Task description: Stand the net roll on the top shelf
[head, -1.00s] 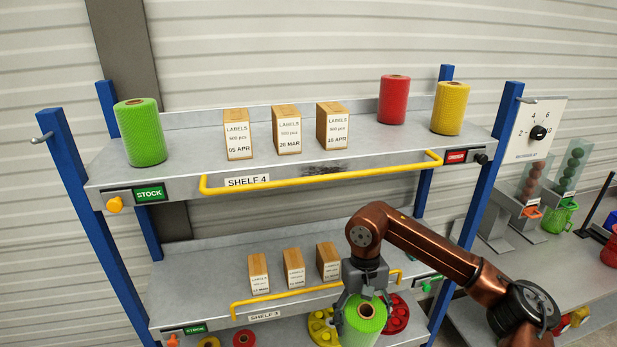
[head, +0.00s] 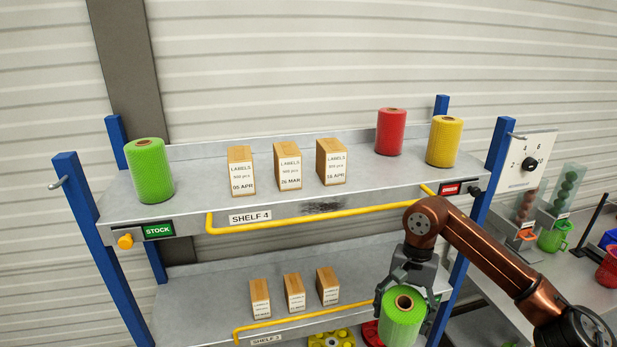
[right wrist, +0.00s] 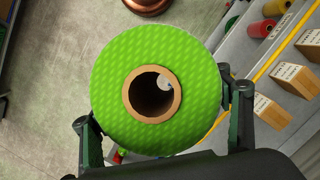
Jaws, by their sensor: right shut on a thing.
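My right gripper (head: 410,293) is shut on a green net roll (head: 402,322) and holds it upright in front of the rack, below the top shelf's level. In the right wrist view the held net roll (right wrist: 112,85) shows from above with its brown core, between the fingers of my right gripper (right wrist: 165,125). The top shelf (head: 245,211), labelled SHELF 4, carries another green roll (head: 149,171) at the left end, and a red roll (head: 390,131) and a yellow roll (head: 445,141) at the right. My left gripper is not in view.
Three label boxes (head: 288,166) stand mid-shelf. A yellow rail (head: 320,222) runs along the top shelf's front edge. Bare shelf lies between the green roll and the boxes, and between the boxes and the red roll. A lower shelf (head: 200,297) holds more boxes.

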